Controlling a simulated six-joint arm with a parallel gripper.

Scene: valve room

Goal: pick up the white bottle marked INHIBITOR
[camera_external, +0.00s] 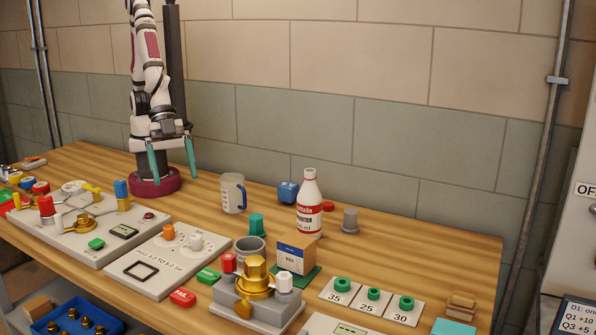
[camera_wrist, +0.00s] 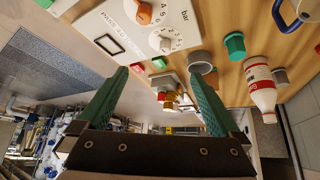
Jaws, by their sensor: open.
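The white bottle (camera_external: 309,206) stands upright on the wooden table, right of centre in the external view. It has a narrow neck, a white cap and a red and white label whose wording I cannot fully read. It also shows in the wrist view (camera_wrist: 261,85) at the right, turned neck-down by the camera angle. My gripper (camera_external: 172,165) is at the upper left of the external view, above the table near my base, with teal fingers spread apart and empty. In the wrist view my gripper (camera_wrist: 160,95) frames no object between its fingertips up close. The bottle is well away from it.
Near the bottle are a blue block (camera_external: 288,192), a grey knob-like piece (camera_external: 350,220), a box (camera_external: 296,253) and a green cup-like piece (camera_external: 257,224). A mug (camera_external: 233,193) stands between bottle and arm. A brass valve block (camera_external: 256,290) stands in front.

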